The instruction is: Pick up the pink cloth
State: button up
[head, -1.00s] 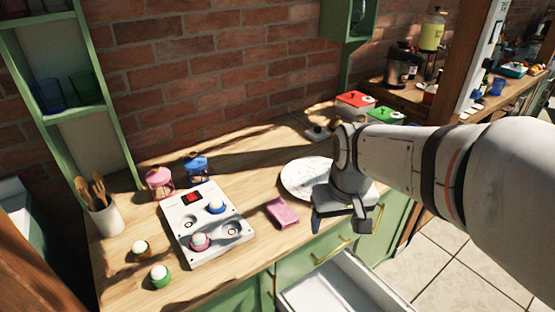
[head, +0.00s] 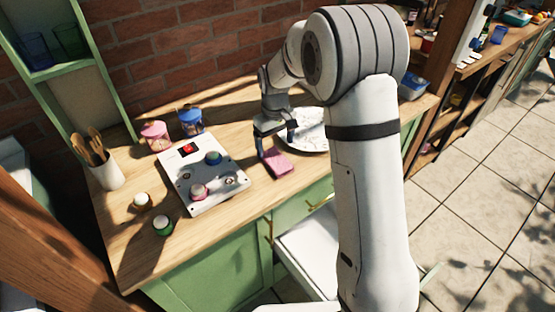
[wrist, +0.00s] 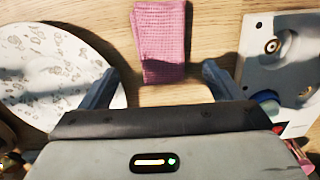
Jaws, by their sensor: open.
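The pink cloth (head: 279,162) lies folded on the wooden counter, between the white device and the white plate. In the wrist view the cloth (wrist: 160,42) is at the top middle, ahead of my gripper and roughly centred between its fingers. My gripper (head: 277,146) is just above the counter by the cloth in the head view. In the wrist view my gripper (wrist: 162,78) is open, with a finger on each side and nothing between the tips but bare wood and the cloth's near edge.
A patterned white plate (wrist: 45,62) lies left of the cloth in the wrist view. An open drawer (head: 310,250) sticks out below the counter. Jars (head: 156,136) stand at the back.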

aim_at(274, 154)
jog(key=f, duration=0.5)
jog(key=shift+w+a+f+p, duration=0.1)
jog(key=shift+w+a+p, duration=0.1)
jog(key=shift+p, duration=0.2)
jog(key=shift+c, duration=0.3)
jog(key=c, duration=0.9)
